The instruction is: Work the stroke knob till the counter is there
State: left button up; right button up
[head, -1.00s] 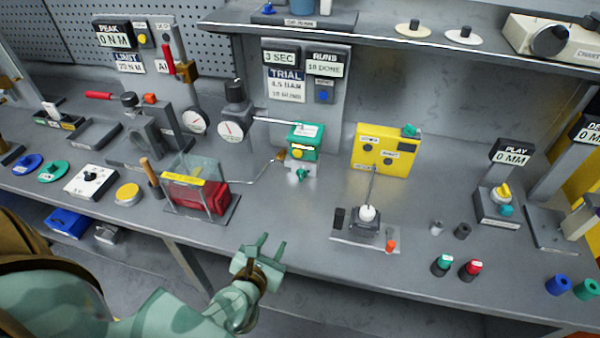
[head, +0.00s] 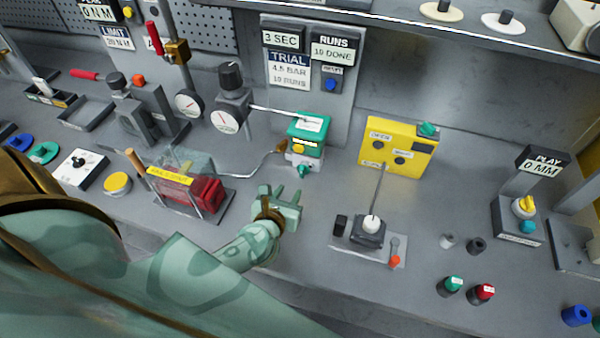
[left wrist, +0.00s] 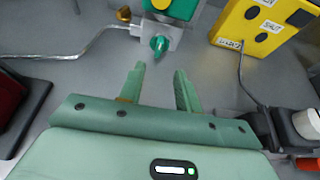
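A teal knob (head: 303,171) sticks out of the grey foot of a green-topped valve unit (head: 309,135); I see no label naming it the stroke knob. The knob also shows in the left wrist view (left wrist: 158,46), just beyond my fingertips. My left gripper (head: 288,193) is open and empty in front of the knob, apart from it, with its fingers (left wrist: 159,68) pointing toward it. A RUNS counter (head: 333,48) on the back panel appears to read 10 DONE. A TRIAL card (head: 288,70) beside it reads 4.5 BAR, 10 RUNS. My right gripper is not in view.
A yellow box (head: 396,146) and a cabled switch block (head: 368,231) stand to the right. A clear-covered red block (head: 203,192) stands to the left. A gauge (head: 226,120) with a black knob (head: 231,76) is behind. A thin tube runs toward the valve unit.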

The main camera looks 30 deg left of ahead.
aim_at(301, 172)
pick_arm(q)
jog(key=b+x, duration=0.2)
jog(key=x, duration=0.9)
jog(key=shift+f, duration=0.1)
grip_shut()
